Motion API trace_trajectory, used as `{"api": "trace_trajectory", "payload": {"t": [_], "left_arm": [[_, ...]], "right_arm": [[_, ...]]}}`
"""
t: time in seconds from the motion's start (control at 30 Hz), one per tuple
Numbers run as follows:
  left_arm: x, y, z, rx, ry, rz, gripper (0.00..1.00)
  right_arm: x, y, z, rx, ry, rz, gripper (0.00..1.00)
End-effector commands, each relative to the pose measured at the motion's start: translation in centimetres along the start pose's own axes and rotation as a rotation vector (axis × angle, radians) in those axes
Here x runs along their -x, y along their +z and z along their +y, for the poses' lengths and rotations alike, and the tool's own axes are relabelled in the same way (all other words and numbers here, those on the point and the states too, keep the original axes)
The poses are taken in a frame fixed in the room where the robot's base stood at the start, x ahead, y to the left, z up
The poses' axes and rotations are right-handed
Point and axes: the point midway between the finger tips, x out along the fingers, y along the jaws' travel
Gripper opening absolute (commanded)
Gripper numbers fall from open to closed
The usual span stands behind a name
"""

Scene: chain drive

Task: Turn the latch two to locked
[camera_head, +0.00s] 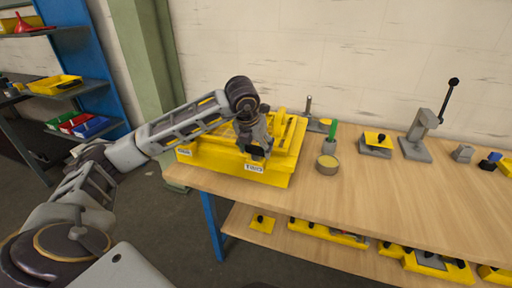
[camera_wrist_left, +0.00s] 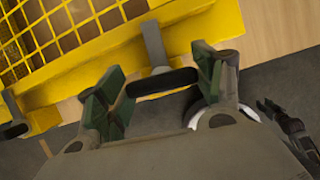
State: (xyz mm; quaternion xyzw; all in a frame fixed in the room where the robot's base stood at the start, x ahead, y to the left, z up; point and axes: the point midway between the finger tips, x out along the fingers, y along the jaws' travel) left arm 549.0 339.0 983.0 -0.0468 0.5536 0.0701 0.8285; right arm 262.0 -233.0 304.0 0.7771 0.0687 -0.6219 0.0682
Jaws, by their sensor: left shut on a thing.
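The yellow housing (camera_head: 224,168) stands at the left end of the table, with white labels on its front that are too small to read surely. Its yellow mesh shows in the left wrist view (camera_wrist_left: 45,42). A latch (camera_wrist_left: 154,45) with a grey lever and black grip sticks out from its edge. My left gripper (camera_head: 257,153) is at the housing's front right. In the left wrist view its fingers (camera_wrist_left: 160,85) are shut on the black grip's ends. A second latch (camera_wrist_left: 12,118) shows at that view's left edge. The latch numbers cannot be read.
Right of the housing stand a round tin (camera_head: 327,165), a green-handled tool in a holder (camera_head: 329,147), a yellow-topped block (camera_head: 376,143) and a lever press (camera_head: 417,145). The table's front right is clear. Yellow parts lie on the lower shelf (camera_head: 300,245).

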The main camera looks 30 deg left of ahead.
Motion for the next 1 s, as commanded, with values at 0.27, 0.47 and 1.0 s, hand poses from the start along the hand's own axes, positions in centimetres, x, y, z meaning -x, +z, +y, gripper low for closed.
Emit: {"api": "trace_trajectory", "payload": {"t": [0.27, 0.47, 1.0], "left_arm": [[0.1, 0.1, 0.0, 0.068, 0.028, -0.002, 0.44], [0.1, 0.1, 0.1, 0.08, 0.033, -0.002, 0.44], [0.0, 0.1, 0.0, 0.077, 0.032, -0.001, 0.89]], "right_arm": [[0.1, -0.3, 0.2, 0.002, 0.002, 0.004, 0.4], [0.2, -0.3, 0.7, 0.007, 0.009, 0.004, 0.4], [0.0, 0.3, 1.0, 0.008, 0.012, -0.005, 0.4]]}}
